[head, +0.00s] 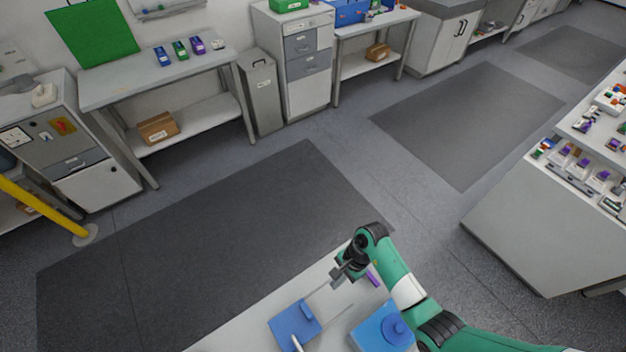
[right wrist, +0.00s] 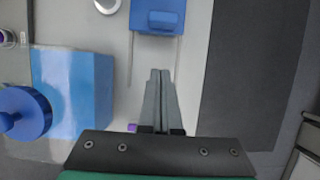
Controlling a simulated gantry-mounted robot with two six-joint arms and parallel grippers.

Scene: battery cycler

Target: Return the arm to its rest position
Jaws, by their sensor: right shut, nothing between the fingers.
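My right gripper (head: 338,277) is over the far end of the light worktop in the head view, its green arm reaching in from the lower right. In the right wrist view its two fingers (right wrist: 160,74) are together with nothing between them. A blue block (head: 296,325) with thin rails lies left of it on the worktop; it also shows at the top of the right wrist view (right wrist: 158,17). A blue box (head: 372,337) with a round blue knob (head: 398,327) is close to my arm. My left gripper is not in view.
A small purple piece (head: 373,279) is beside my right wrist. Dark floor mats (head: 200,260) lie beyond the worktop. A bench (head: 150,82) and cabinets (head: 300,70) line the back wall. A loaded shelf unit (head: 540,215) stands at right.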

